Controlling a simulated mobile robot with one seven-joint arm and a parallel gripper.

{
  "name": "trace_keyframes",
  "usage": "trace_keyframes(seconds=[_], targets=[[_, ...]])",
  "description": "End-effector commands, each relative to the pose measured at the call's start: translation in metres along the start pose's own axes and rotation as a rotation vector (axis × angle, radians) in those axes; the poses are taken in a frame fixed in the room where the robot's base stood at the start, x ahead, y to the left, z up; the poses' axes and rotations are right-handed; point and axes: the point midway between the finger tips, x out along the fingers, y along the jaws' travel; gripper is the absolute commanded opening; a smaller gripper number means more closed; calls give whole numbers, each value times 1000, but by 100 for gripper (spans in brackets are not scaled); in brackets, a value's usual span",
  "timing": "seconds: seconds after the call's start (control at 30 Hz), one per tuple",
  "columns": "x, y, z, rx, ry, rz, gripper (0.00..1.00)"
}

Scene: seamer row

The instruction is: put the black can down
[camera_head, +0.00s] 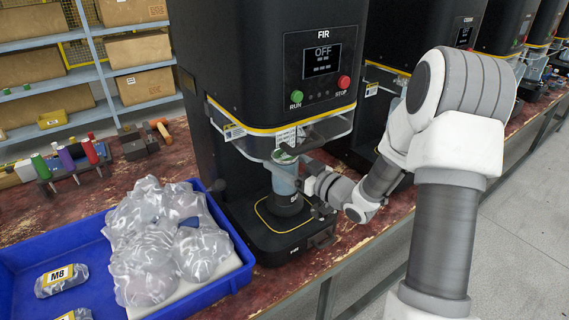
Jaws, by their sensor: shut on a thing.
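My gripper (308,177) reaches in from the right to the front of the black seamer marked FIR (268,80). It is shut on a can-like cylinder (284,180), which looks blue-grey rather than black from here, with a green and pale top. The cylinder is upright under the machine's clear guard, over a round black support (286,205) on the base plate (283,228) with a yellow outline. I cannot tell whether its bottom touches the support. The fingers are small and partly hidden by my wrist.
The seamer's panel (321,66) reads OFF, with a green RUN and a red STOP button. A blue tray (225,284) with clear bags and M8 packs stands at left. A rack of colored-handled tools (75,165) is behind it. More seamers (415,35) stand to the right.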

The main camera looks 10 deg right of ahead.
Motion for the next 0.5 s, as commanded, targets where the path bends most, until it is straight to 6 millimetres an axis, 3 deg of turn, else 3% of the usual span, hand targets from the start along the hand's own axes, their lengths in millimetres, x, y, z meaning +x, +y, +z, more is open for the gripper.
trace_keyframes(seconds=[0.37, 0.4, 0.47, 0.5], targets=[[0, 0, 4, -3, 4, 0, 0], [0, 0, 4, -1, 1, 0, 91], [0, 0, 3, -1, 1, 0, 100], [0, 0, 3, -1, 1, 0, 100]])
